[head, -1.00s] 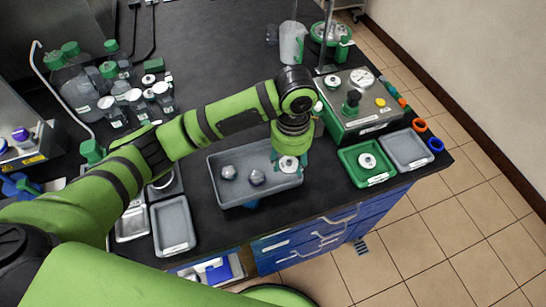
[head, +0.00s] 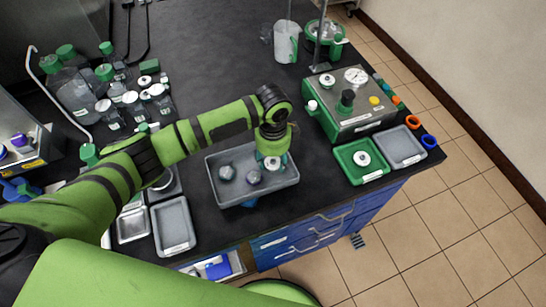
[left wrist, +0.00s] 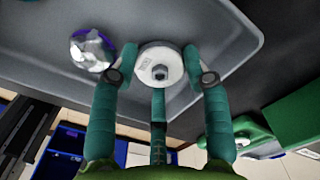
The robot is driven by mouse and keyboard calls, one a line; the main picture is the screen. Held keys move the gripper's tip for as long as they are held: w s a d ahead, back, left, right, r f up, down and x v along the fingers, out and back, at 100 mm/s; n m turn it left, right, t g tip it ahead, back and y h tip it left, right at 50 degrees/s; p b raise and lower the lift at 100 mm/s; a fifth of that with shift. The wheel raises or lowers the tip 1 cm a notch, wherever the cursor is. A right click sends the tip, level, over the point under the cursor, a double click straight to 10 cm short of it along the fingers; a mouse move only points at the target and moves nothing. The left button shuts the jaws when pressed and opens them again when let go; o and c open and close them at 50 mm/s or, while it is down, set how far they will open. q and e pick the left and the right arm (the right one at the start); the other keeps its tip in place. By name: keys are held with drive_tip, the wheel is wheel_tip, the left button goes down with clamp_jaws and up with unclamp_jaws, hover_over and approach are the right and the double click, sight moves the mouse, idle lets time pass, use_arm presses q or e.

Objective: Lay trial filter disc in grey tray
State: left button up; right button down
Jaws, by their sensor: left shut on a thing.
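My left gripper (left wrist: 160,72) is shut on a round white disc with a dark centre knob; the disc (left wrist: 160,52) sits between the teal fingers in the left wrist view. In the head view the left gripper (head: 272,160) points down over the right part of a large grey tray (head: 225,198). I cannot tell whether the disc touches the tray floor. Two silvery round pieces lie in this tray, one (head: 227,172) at left and one (head: 254,178) near the gripper. My right gripper is not in view.
A green tray (head: 343,163) holding a white disc stands left of the right-hand grey tray. Behind it is a green-and-grey instrument (head: 365,118) with a gauge. A smaller grey tray (head: 174,228) is at front left. Bottles (head: 75,95) crowd the back left.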

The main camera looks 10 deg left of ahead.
sight(273, 161)
use_arm(q)
drive_tip(key=o, duration=0.8)
drive_tip(key=shift+f, duration=0.1)
drive_tip(key=shift+o, duration=0.2)
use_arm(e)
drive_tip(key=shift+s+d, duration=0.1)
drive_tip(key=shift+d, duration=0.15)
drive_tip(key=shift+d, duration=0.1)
use_arm(q)
wheel_tip(273, 161, up, 12)
drive_tip(key=b, duration=0.1)
drive_tip(key=shift+r, duration=0.2)
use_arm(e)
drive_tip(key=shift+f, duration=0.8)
